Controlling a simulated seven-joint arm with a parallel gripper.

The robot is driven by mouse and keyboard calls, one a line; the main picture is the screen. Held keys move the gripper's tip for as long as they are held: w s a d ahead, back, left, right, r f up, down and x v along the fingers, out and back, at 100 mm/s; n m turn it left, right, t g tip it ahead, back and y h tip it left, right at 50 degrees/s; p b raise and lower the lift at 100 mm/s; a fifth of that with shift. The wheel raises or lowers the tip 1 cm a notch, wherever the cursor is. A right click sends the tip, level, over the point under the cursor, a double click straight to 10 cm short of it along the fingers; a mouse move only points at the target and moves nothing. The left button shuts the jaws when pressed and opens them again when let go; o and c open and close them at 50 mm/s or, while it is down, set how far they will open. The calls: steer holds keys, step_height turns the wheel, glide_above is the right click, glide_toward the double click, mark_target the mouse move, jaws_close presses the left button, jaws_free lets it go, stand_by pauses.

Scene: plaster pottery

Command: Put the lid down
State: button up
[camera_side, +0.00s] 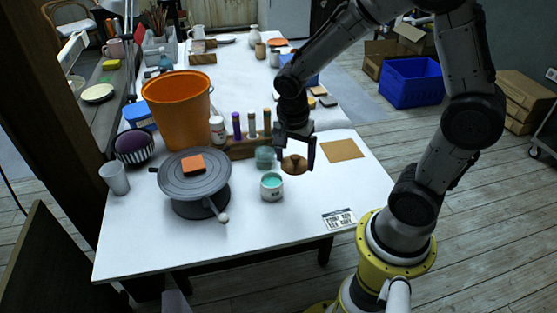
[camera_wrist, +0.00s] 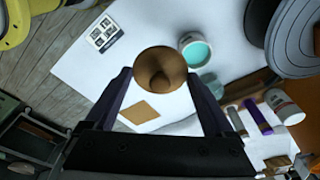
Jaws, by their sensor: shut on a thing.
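A round brown lid (camera_side: 294,163) with a knob on top is held between the fingers of my gripper (camera_side: 296,158). In the wrist view the lid (camera_wrist: 160,76) shows from above, with the finger tips of my gripper (camera_wrist: 160,80) on either side of it. The lid is above the white table, to the upper right of a small white jar (camera_side: 271,187) filled with teal in the side view. The jar (camera_wrist: 195,48) also shows beside the lid in the wrist view. My gripper is shut on the lid.
A teal-tinted glass (camera_side: 265,157) stands close behind the jar. A grey turntable (camera_side: 192,182) with an orange sponge is at left. A wooden rack (camera_side: 245,147) of coloured tubes stands behind. A brown square (camera_side: 342,150) and a printed card (camera_side: 339,219) lie at right, with bare table between.

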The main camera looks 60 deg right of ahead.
steer(key=s+a+f+m, duration=0.1)
steer(key=s+a, duration=0.2)
steer(key=s, duration=0.4)
steer(key=s+a+f, duration=0.1)
steer(key=s+a, duration=0.2)
steer(key=s, duration=0.5)
glide_above(284, 223)
steer(key=f, duration=1)
steer(key=shift+a+f, duration=0.1)
steer(key=shift+a, duration=0.25)
steer(key=shift+f, duration=1.5)
steer(key=shift+f, duration=0.1)
steer(key=o, duration=1)
steer(key=shift+o, duration=0.2)
